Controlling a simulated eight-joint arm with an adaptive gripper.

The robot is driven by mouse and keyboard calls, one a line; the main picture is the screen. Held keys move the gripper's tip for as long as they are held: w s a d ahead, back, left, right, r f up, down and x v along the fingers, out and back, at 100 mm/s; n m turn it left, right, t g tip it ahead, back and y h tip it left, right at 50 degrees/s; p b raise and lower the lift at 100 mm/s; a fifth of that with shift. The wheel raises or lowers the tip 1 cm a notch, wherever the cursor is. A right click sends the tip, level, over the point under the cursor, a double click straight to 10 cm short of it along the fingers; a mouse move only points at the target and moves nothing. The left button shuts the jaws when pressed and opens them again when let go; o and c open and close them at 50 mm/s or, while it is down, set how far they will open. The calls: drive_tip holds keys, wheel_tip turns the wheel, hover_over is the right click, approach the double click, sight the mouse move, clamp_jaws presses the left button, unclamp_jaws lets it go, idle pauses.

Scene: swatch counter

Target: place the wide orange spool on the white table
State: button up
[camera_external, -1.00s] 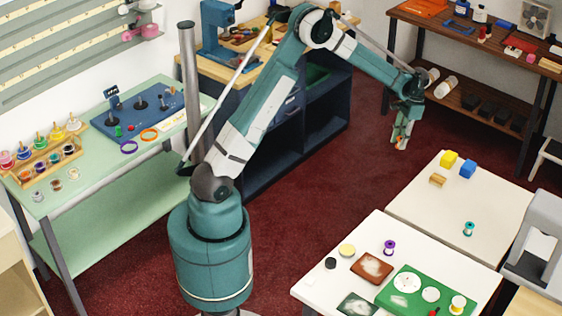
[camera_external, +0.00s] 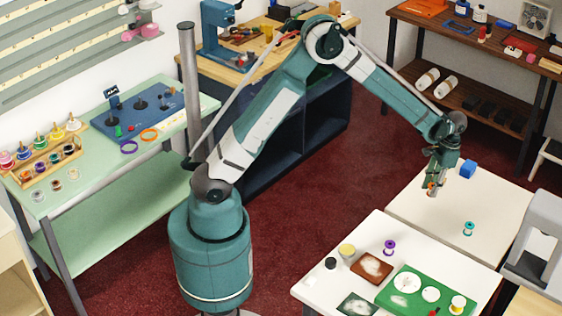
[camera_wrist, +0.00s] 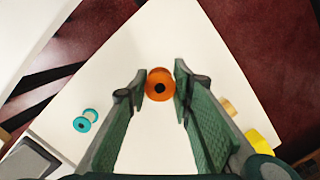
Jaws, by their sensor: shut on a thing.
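The orange spool (camera_wrist: 159,84) is between my fingertips in the wrist view, seen end-on with a dark hole in its middle. My gripper (camera_wrist: 160,78) is shut on it. In the external view my gripper (camera_external: 433,187) hangs above the left part of the rear white table (camera_external: 445,222), with a little of the orange showing at the fingertips. The same white tabletop (camera_wrist: 200,110) fills the middle of the wrist view below the spool. How high the spool is above it is hard to tell.
A teal spool (camera_external: 468,229) and a blue block (camera_external: 468,169) stand on that table. A yellow block (camera_wrist: 263,143) and a wooden piece (camera_wrist: 229,108) show in the wrist view. A second, cluttered white table (camera_external: 322,292) adjoins at front. The rear table's middle is clear.

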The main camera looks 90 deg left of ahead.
drive_tip(key=s+d, duration=0.2)
drive_tip(key=d, duration=1.7)
drive_tip(key=shift+s+d+f+m, duration=0.2)
drive_tip(key=shift+d+f+m, duration=0.05)
drive_tip(key=shift+m, duration=0.15)
drive_tip(key=a, duration=0.7)
drive_tip(key=shift+a, duration=0.1)
